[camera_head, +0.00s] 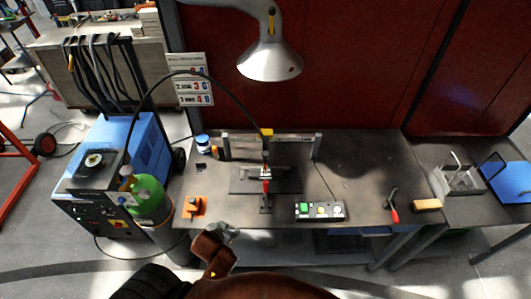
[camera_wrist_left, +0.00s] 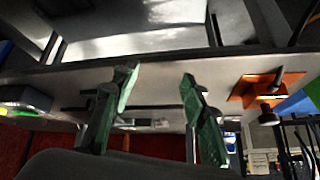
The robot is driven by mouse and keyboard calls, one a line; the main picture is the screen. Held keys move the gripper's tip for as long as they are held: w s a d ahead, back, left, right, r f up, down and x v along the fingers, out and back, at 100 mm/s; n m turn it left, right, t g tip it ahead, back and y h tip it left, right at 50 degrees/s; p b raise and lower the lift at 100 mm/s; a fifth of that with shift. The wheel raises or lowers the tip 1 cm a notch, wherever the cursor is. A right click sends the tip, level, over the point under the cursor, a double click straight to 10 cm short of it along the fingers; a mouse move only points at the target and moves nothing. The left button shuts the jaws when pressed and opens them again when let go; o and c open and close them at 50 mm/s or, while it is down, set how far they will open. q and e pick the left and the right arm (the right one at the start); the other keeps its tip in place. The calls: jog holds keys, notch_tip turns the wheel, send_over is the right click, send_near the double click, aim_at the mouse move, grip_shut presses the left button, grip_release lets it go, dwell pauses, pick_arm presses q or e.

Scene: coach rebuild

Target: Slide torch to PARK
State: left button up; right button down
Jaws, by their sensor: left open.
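The torch (camera_head: 265,147) hangs under a yellow carriage (camera_head: 266,133) near the middle of a pale rail (camera_head: 295,138) at the back of the workbench, with a black cable arching to it. A red-handled clamp (camera_head: 266,187) stands in front, over a dark plate. No PARK mark is legible. My left gripper (camera_head: 228,231) is at the bench's front edge, well in front of the rail and apart from the torch. In the left wrist view its green fingers (camera_wrist_left: 157,88) are spread with nothing between them. My right gripper does not show.
A button box (camera_head: 319,211) and an orange block (camera_head: 194,207) sit near the front edge. A blue-white tin (camera_head: 203,143) stands back left. A red-handled tool (camera_head: 393,210) and a brush (camera_head: 427,205) lie right. A lamp (camera_head: 270,63) overhangs. Bench right of the rail is clear.

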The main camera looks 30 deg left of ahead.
pick_arm(q)
jog(key=w+a+r+n+t+y, duration=0.1)
jog(key=w+r+t, duration=0.25)
jog(key=w, duration=0.25)
jog(key=w+a+r+t+y, duration=0.1)
jog(key=w+a+r+t, duration=0.1)
jog(key=w+r, duration=0.35)
jog(key=t+h, duration=0.2)
jog(key=t, duration=0.4)
send_near(264, 156)
jog(key=w, duration=0.4)
jog(key=shift+w+a+r+m+g, duration=0.15)
jog(key=shift+w+r+m+g, duration=0.1)
jog(key=shift+r+m, duration=0.05)
jog(key=w, duration=0.4)
jog(key=w+a, duration=0.1)
jog(key=w, duration=0.2)
jog(key=shift+a+f+p, duration=0.1)
jog(key=shift+p, duration=0.3)
jog(key=shift+c, duration=0.5)
grip_shut()
